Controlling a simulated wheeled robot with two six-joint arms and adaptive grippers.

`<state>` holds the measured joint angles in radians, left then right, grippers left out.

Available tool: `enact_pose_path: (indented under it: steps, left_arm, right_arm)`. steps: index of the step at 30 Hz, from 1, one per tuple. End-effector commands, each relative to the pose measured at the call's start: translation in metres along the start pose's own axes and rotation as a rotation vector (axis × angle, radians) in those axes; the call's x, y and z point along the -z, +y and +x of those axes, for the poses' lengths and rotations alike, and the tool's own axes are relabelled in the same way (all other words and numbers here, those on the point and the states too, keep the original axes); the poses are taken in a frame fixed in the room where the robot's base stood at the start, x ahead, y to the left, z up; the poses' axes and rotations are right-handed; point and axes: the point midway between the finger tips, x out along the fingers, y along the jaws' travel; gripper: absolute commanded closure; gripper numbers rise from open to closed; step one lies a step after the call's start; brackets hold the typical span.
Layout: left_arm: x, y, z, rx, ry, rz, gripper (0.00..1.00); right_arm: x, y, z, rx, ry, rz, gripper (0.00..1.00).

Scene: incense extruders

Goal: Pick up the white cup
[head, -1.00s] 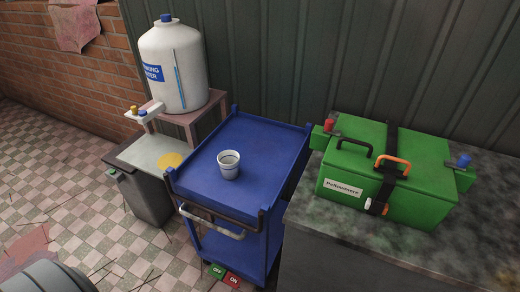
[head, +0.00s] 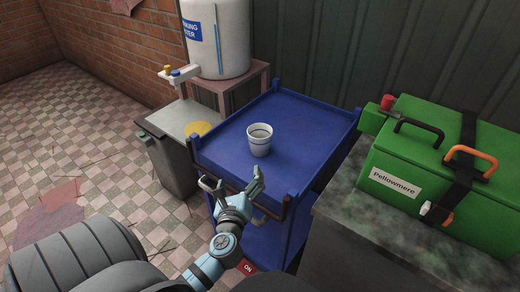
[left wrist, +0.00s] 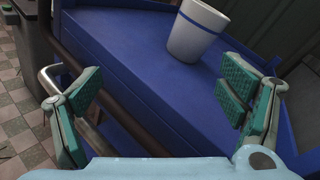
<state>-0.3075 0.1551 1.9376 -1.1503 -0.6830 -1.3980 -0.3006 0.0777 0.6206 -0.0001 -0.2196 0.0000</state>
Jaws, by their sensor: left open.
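The white cup (head: 260,140) stands upright on the top of the blue cart (head: 228,150), with a thin band around it near the rim. It also shows in the left wrist view (left wrist: 196,30), beyond and between the fingers, with a blue band. My left gripper (head: 232,184) is at the cart's near edge, in front of the cup and apart from it. In the left wrist view my left gripper (left wrist: 160,95) is open and empty, with green pads on both fingers. My right gripper is in neither view.
A cart handle (head: 208,186) and raised corner posts edge the cart. A green case (head: 445,180) sits on the dark counter (head: 350,200) at right. The cart top around the cup is clear.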

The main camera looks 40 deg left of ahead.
Motion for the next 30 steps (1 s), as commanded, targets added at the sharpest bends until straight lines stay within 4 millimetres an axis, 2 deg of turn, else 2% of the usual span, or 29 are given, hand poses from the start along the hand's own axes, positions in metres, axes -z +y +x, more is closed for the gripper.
enact_pose_path:
  steps: [1, 3, 6, 12, 15, 20, 25, 30]
  left_arm:
    - [-0.005, -0.012, 0.005, 0.049, -0.037, 0.15, 0.11]
    - [-0.009, -0.026, 0.01, 0.101, -0.082, 0.329, 0.11]
    - [-0.012, -0.036, 0.025, 0.129, -0.109, 0.431, 0.11]
    - [-0.016, -0.044, 0.078, 0.126, -0.109, 0.432, 0.11]
    - [-0.017, -0.046, 0.095, 0.126, -0.107, 0.43, 0.11]
    - [-0.023, -0.055, 0.115, 0.126, -0.107, 0.427, 0.11]
    - [-0.027, -0.065, 0.145, 0.126, -0.106, 0.427, 0.11]
    - [-0.028, -0.066, 0.151, 0.126, -0.104, 0.426, 0.11]
  right_arm:
    - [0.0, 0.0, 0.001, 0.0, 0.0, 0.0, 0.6]
    - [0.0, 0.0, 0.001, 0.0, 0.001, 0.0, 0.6]
    - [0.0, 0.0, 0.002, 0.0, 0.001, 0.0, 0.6]
    - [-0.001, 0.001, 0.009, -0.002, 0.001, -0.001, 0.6]
    - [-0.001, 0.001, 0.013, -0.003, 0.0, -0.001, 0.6]
    - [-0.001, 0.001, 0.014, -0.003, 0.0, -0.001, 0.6]
    - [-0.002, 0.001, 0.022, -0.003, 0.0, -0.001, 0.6]
    - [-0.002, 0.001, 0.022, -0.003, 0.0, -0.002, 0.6]
